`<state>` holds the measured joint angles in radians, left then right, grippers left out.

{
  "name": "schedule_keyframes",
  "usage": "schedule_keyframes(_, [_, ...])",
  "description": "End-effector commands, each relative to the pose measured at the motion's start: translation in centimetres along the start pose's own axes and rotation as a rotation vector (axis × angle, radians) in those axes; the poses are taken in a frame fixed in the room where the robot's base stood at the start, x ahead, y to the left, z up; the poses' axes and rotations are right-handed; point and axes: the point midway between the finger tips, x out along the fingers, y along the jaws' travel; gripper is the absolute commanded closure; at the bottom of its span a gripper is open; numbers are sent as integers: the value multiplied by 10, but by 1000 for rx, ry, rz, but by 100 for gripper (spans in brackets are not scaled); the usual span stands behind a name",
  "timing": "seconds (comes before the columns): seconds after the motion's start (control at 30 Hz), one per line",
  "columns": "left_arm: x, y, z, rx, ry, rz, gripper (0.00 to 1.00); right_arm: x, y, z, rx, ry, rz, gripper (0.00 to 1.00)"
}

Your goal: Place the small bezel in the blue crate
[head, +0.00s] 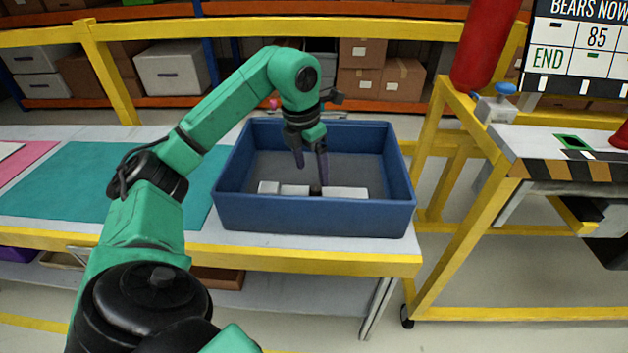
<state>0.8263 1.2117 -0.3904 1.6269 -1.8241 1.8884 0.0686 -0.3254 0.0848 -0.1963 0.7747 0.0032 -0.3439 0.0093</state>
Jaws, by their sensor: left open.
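The blue crate (312,214) stands on the table near its right end. Inside it, on the floor near the front wall, lie several small white pieces, among them one on the left (268,187) and a longer one on the right (346,192). A small dark spot shows between them, below my gripper's fingers. I cannot tell which piece is the small bezel. My left gripper (310,167) points down inside the crate, its fingers apart with nothing visible between them. Its right fingertip is close to the white pieces; I cannot tell whether it touches. My right gripper is out of view.
A teal mat (70,185) and a pink sheet (22,160) lie on the table left of the crate. A yellow-framed stand (455,240) with a red cylinder (486,45) is to the right, across a gap. Shelves with boxes (403,80) are behind.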

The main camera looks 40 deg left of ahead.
Motion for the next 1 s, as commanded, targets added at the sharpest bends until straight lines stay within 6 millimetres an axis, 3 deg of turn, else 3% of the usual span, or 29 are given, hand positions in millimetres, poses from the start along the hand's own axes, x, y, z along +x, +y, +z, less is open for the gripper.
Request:
schedule_keyframes(0.03, [-18,0,2,0,-4,0,15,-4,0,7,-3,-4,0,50])
schedule_keyframes(0.1, [-33,0,1,0,-4,0,15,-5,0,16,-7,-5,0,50])
schedule_keyframes(0.2, [-47,0,1,-1,-1,-1,15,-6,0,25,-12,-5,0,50])
schedule_keyframes(0.8, [-51,0,0,0,1,-1,15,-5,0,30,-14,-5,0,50])
schedule_keyframes(0.87, [-56,0,1,0,1,-1,15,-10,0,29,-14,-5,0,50])
schedule_keyframes(1.0, [-87,0,6,0,1,-1,15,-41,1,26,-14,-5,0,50])
